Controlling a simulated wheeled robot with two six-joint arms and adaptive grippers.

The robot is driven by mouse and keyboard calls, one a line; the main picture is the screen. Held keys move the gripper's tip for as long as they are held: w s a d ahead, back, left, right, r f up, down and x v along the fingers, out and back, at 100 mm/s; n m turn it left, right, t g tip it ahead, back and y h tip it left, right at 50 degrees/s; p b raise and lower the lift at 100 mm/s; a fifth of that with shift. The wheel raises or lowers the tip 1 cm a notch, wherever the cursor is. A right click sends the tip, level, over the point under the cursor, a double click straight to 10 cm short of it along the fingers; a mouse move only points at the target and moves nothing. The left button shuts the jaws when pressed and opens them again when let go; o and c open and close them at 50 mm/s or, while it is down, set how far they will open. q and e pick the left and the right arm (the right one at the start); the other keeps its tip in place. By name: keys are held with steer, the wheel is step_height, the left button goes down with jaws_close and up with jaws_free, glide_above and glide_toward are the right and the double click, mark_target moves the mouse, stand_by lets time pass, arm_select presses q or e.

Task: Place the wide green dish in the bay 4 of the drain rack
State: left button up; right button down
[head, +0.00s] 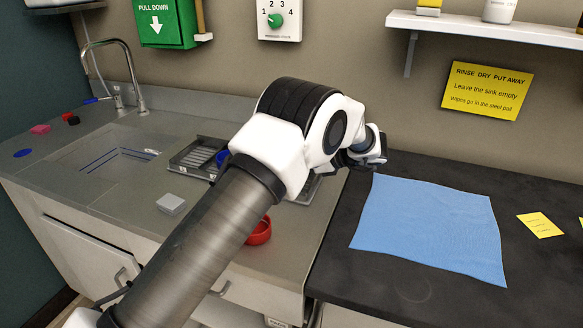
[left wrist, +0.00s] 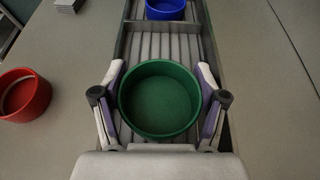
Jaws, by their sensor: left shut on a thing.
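The wide green dish (left wrist: 160,104) is round and level between the two fingers of my left gripper (left wrist: 160,70) in the left wrist view, and the gripper is shut on it. Below it lies the grey, slatted drain rack (left wrist: 163,27), split by cross dividers. Whether the dish touches the slats I cannot tell. A blue dish (left wrist: 165,8) sits in a farther bay. In the head view my arm covers the middle of the drain rack (head: 184,161) and hides the green dish. No bay numbers are readable. My right gripper is not in view.
A red dish (left wrist: 24,95) stands on the counter beside the rack. A grey block (head: 171,204) is near the sink (head: 110,155). A blue cloth (head: 430,225) lies on the dark counter at right. A shelf (head: 490,30) juts from the wall.

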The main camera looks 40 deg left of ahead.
arm_select(q)
steer(key=shift+w+d, duration=0.1)
steer(key=shift+w, duration=0.2)
step_height(320, 180, down, 3)
steer(key=shift+f+p, duration=0.2)
steer(key=shift+p, duration=0.25)
steer(key=shift+w+f, duration=0.1)
steer(key=shift+f+b, duration=0.1)
steer(key=shift+b, duration=0.25)
steer(key=o, duration=0.6)
